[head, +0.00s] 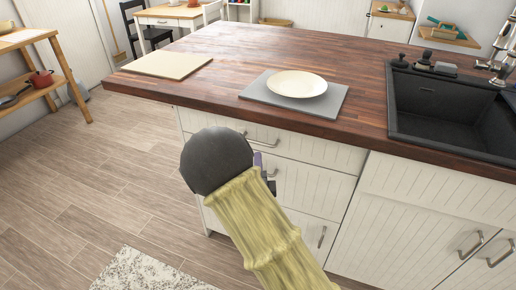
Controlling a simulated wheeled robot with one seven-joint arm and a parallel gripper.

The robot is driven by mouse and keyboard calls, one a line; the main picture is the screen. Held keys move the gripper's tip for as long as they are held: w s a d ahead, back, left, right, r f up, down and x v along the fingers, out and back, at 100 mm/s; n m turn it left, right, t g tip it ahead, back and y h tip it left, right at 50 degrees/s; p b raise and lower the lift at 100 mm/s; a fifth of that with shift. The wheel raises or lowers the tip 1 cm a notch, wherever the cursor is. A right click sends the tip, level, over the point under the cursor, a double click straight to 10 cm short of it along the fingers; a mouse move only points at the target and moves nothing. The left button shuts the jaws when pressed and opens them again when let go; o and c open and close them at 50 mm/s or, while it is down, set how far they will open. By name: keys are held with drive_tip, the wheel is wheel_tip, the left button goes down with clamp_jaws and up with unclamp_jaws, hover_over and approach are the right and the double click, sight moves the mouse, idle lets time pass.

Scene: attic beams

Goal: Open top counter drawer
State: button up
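The counter (215,82) has a dark wooden top and white drawer fronts below. Its top drawer (325,150) looks shut, flush under the counter edge, with a metal bar handle (264,143) on its front. A second drawer (315,187) is below it, with its handle partly hidden behind my arm. My gripper (268,176) shows only as a small dark and purple part past my wrist, in front of the drawers and a little below the top handle in the picture. My arm hides most of it, so its fingers and any contact are unclear.
A white plate (297,84) rests on a grey mat (262,93) above the drawers. A cutting board (168,64) lies at the counter's left end, and a black sink (450,112) is at right. The wooden floor (70,190) is open at left, with a rug (150,273) in front.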

sight(258, 147)
drive_tip(key=w, duration=0.4)
drive_tip(key=w+r, duration=0.1)
drive_tip(key=w, duration=0.2)
drive_tip(key=shift+a+r, duration=0.1)
drive_tip(key=shift+a, duration=0.1)
clamp_jaws()
